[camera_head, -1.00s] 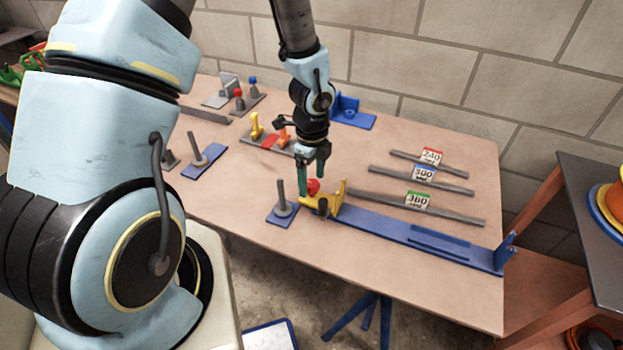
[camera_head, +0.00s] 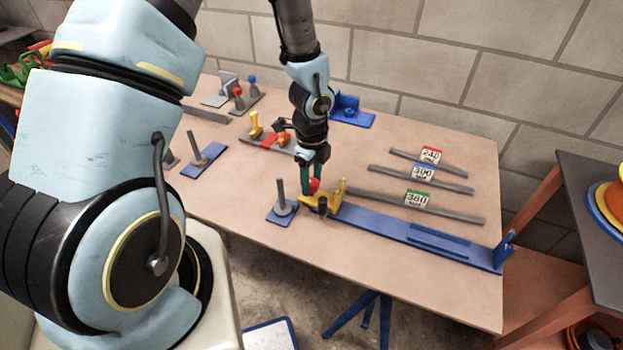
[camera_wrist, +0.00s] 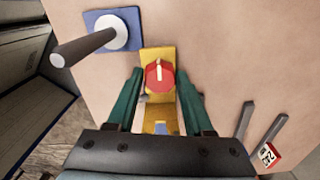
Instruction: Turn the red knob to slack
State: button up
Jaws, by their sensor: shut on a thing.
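The red knob (camera_wrist: 159,76) is round with a white mark that points away from my gripper in the wrist view. It sits on a yellow bracket (camera_wrist: 158,54) at the left end of a long blue rail. In the head view the red knob (camera_head: 314,185) shows just below the fingers. My gripper (camera_head: 316,182) points down at the knob, its green fingers closed in on it. In the wrist view my gripper (camera_wrist: 160,92) has one finger on each side of the knob. The exact finger contact is partly hidden.
A blue plate with an upright grey rod (camera_head: 281,207) stands just left of the bracket. The blue rail (camera_head: 400,231) runs right to the table edge. Grey bars with number cards, such as the 380 card (camera_head: 417,199), lie behind it. The table's front middle is clear.

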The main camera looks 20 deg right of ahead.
grip_shut()
jog(key=shift+n, duration=0.3)
jog(key=n+b, duration=0.1)
jog(key=n, duration=0.2)
jog(key=n+b, duration=0.2)
jog(key=n, duration=0.3)
jog(key=n+b, duration=0.1)
jog(key=n, duration=0.3)
jog(key=shift+n, duration=0.3)
jog(key=n+b, duration=0.1)
jog(key=n, duration=0.3)
jog(key=shift+n, duration=0.3)
